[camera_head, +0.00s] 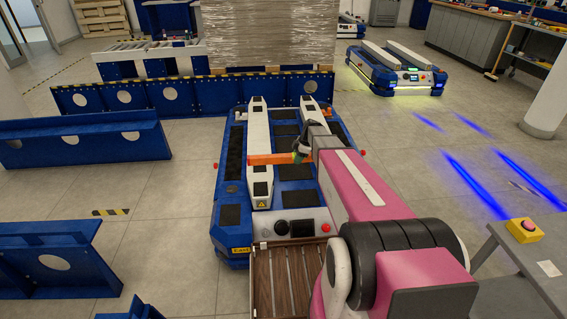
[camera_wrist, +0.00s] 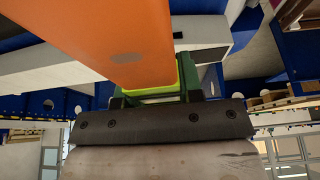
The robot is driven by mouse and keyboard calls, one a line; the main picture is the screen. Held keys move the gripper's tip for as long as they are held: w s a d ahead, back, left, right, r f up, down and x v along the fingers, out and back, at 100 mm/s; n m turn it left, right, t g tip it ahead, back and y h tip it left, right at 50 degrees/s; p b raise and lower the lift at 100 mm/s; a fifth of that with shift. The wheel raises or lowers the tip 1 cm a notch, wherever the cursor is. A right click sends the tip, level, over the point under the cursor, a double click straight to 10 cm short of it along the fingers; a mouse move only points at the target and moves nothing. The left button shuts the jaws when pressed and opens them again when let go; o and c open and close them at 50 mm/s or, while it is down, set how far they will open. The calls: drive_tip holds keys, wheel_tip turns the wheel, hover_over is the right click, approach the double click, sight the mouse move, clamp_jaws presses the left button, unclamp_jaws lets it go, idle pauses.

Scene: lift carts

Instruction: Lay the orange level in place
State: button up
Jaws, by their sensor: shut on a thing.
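The orange level (camera_head: 269,158) is a long straight bar. In the head view it lies crosswise over the left white lift beam (camera_head: 258,133) of the blue cart (camera_head: 229,205). My gripper (camera_head: 301,151) is shut on its right end, between the two white beams. In the wrist view the level (camera_wrist: 118,38) fills the upper middle, and a yellow-green part shows where it meets the jaws. I cannot tell whether the level touches the beam or hangs just above it. My arm hides part of the right white beam (camera_head: 312,107) and the cart's right side.
A slatted wooden surface (camera_head: 283,280) lies in front of the cart. Blue frames with round holes (camera_head: 85,141) stand at left and behind. Another cart (camera_head: 395,70) stands at the back right.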

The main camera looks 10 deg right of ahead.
drive_tip(key=shift+w+d, duration=0.25)
drive_tip(key=shift+d, duration=0.05)
drive_tip(key=shift+f, duration=0.1)
wheel_tip(320, 180, down, 8)
drive_tip(key=shift+r, duration=0.2)
idle(0.7)
drive_tip(key=shift+f, duration=0.6)
idle(0.7)
drive_tip(key=o, duration=1.1)
drive_tip(key=shift+o, duration=0.2)
drive_tip(key=v, duration=1)
drive_tip(key=shift+d+r, duration=0.15)
drive_tip(key=shift+r, duration=0.25)
